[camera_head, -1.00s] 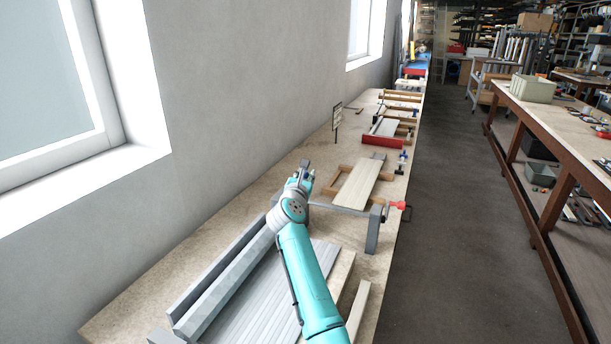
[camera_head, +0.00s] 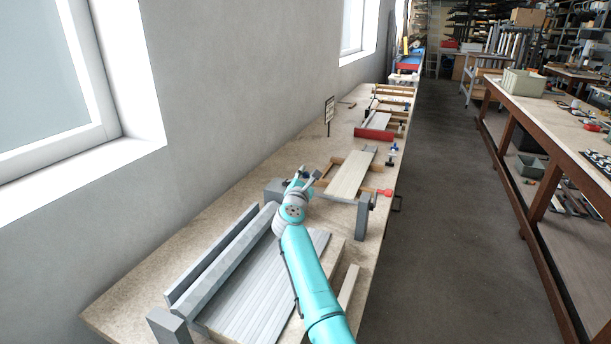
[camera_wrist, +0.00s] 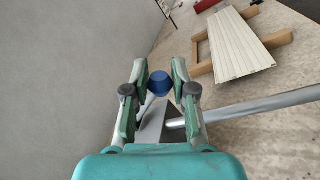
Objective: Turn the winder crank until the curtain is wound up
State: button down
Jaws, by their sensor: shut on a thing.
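My gripper (camera_head: 304,174) is over the left end of a metal tube (camera_head: 335,197) on the bench. In the wrist view its fingers (camera_wrist: 160,68) are shut around a blue knob (camera_wrist: 159,85), which I take for the crank handle. The grey tube (camera_wrist: 258,104) runs right from a grey bracket (camera_wrist: 151,124) just below the knob. A grey slatted sheet (camera_head: 262,292), which looks like the curtain, lies on the bench left of my arm.
A grey post (camera_head: 361,218) carries the tube's right end, near a red handle (camera_head: 384,192). Beyond lies a pale panel (camera_head: 350,175) on a wooden frame. The wall bounds the bench at left; the aisle floor (camera_head: 440,230) at right is free.

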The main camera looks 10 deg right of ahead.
jog(key=shift+s+d+f, duration=0.15)
jog(key=shift+d+f, duration=0.05)
jog(key=shift+f, duration=0.4)
jog(key=shift+s+d+f, duration=0.15)
jog(key=shift+d+f, duration=0.05)
jog(key=shift+f, duration=0.35)
jog(key=shift+s+d+f, duration=0.1)
jog(key=shift+f, duration=0.55)
jog(key=shift+a+r, duration=0.2)
jog(key=shift+a, duration=0.15)
jog(key=c, duration=0.9)
grip_release()
jog(key=shift+a, duration=0.1)
jog(key=shift+c, duration=0.2)
jog(key=shift+d, duration=0.2)
